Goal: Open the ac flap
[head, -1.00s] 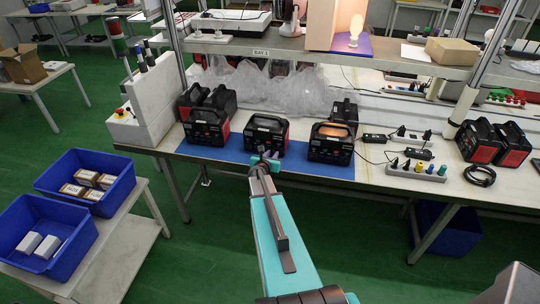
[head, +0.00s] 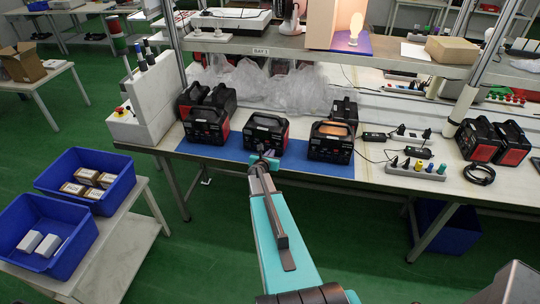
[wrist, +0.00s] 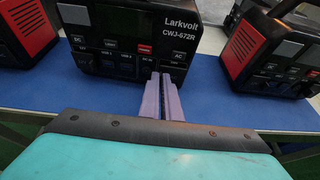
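The middle black-and-red power station (head: 265,134), labelled Larkvolt CWJ-672R, stands on the blue mat in front of my arm. Its front panel (wrist: 120,40) fills the upper middle of the wrist view. The AC flap (wrist: 177,64) is at the panel's lower right, under the AC label, and looks closed. My gripper (wrist: 161,76) has its two purple fingers together with only a thin gap, nothing visible between them. The fingertips are at the panel's lower edge, just left of and below the AC flap; I cannot tell if they touch. My gripper (head: 267,154) also shows in the head view.
Similar power stations stand left (head: 206,127) and right (head: 331,141) on the blue mat (head: 225,150). Cables and a socket strip (head: 416,169) lie to the right. A shelf (head: 240,43) hangs above the bench. Blue bins (head: 115,205) are at lower left.

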